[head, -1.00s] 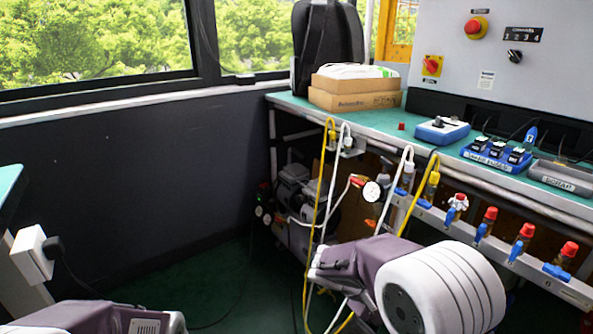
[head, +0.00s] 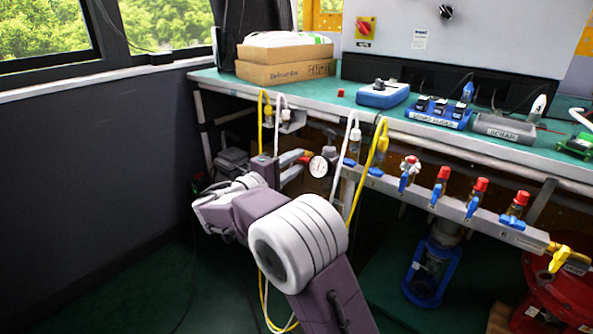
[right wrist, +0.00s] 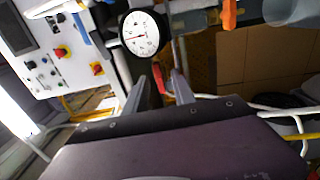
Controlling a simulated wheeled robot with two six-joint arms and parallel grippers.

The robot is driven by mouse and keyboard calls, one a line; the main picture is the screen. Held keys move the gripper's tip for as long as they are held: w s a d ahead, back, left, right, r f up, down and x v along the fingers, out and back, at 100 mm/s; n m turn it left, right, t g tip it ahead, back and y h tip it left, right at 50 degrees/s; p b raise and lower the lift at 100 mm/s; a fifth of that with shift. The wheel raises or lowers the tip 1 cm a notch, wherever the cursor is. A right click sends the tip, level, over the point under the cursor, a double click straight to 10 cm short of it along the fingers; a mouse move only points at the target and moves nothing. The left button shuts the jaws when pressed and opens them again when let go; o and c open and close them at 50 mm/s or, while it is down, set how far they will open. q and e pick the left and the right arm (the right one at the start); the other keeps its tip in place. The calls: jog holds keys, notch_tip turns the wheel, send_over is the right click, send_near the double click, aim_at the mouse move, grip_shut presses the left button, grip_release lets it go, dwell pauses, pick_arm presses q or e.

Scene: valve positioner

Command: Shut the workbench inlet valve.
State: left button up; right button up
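A red lever handle (head: 303,159) shows beside a round white pressure gauge (head: 318,167) under the bench's front edge. I take it as the inlet valve; no label is readable. In the right wrist view the red handle (right wrist: 158,80) lies between my fingers, just beyond or between their tips, with the gauge (right wrist: 144,34) above. My right gripper (head: 297,165) points right at the handle, and its fingers (right wrist: 158,76) stand apart. I see no clear contact. My left gripper is out of view.
A rail (head: 455,207) with several blue-handled, red-capped valves runs right, ending in a yellow-handled valve (head: 559,258). Yellow (head: 372,165) and white (head: 345,155) hoses hang near my right arm. The workbench (head: 340,105) lies above; dark floor is clear at left.

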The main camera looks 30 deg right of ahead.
jog(key=shift+w+d, duration=0.2)
jog(key=shift+d, duration=0.3)
grip_shut()
jog(key=shift+r, duration=0.1)
jog(key=shift+n+p, duration=9)
jog(key=shift+p, duration=4.25)
